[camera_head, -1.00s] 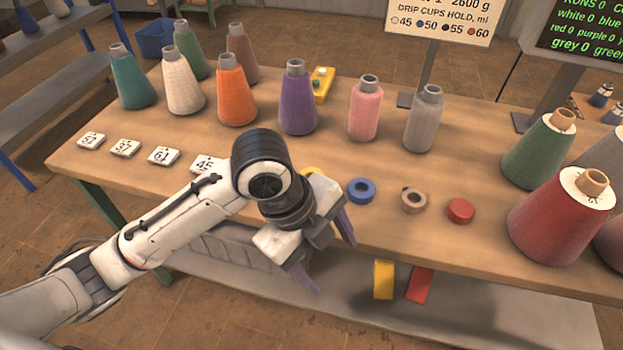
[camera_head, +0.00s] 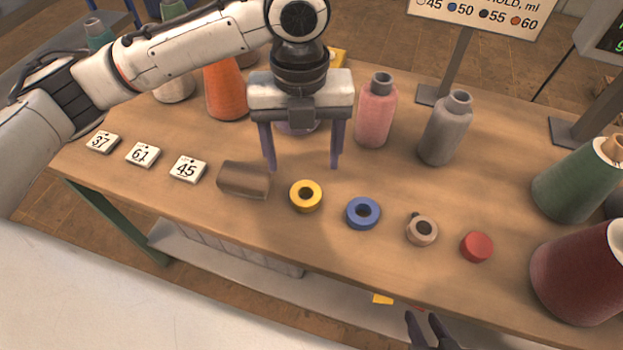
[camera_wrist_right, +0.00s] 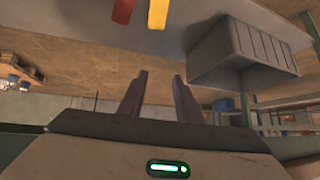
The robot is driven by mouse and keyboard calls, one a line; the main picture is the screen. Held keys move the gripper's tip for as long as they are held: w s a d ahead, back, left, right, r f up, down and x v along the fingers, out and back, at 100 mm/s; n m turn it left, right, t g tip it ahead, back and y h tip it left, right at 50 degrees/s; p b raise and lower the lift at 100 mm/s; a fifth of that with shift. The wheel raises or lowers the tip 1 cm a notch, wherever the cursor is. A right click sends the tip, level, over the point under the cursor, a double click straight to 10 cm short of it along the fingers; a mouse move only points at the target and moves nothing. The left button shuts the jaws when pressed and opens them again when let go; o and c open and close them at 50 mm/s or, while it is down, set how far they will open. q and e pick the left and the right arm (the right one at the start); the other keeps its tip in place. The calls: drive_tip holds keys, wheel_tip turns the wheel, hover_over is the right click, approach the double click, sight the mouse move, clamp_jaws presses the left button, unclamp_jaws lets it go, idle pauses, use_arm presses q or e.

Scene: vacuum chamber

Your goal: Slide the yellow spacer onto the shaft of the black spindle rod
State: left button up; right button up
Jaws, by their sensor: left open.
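The yellow spacer (camera_head: 306,196) is a ring with a dark hole, lying flat on the wooden table (camera_head: 130,183) in the head view. My left gripper (camera_head: 303,163) is open and empty, its two fingers pointing down just beyond the spacer, apart from it. My right gripper (camera_head: 430,332) is partly in view at the bottom edge, off the table's near side. The right wrist view shows its fingers (camera_wrist_right: 158,97) apart with nothing between them. I cannot make out a black spindle rod in any view.
A blue ring (camera_head: 363,213), a tan ring (camera_head: 421,230) and a red disc (camera_head: 476,247) lie right of the spacer. A brown block (camera_head: 243,180) lies left. A grey crate (camera_wrist_right: 240,60) shows in the wrist view.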

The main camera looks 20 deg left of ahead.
sight(305, 186)
use_arm(q)
drive_tip(key=f, duration=0.3)
drive_tip(key=shift+s+f, duration=0.4)
drive_tip(key=f, duration=0.4)
drive_tip(key=shift+w+d+f, duration=0.15)
drive_tip(key=shift+d, duration=0.05)
drive_tip(key=shift+f, duration=0.55)
use_arm(e)
drive_tip(key=shift+s+f, duration=0.3)
drive_tip(key=shift+s, duration=0.3)
use_arm(q)
drive_tip(key=c, duration=1.1)
wheel_tip(305, 186, up, 10)
drive_tip(key=shift+r, duration=0.1)
use_arm(e)
drive_tip(key=shift+s+r, duration=0.15)
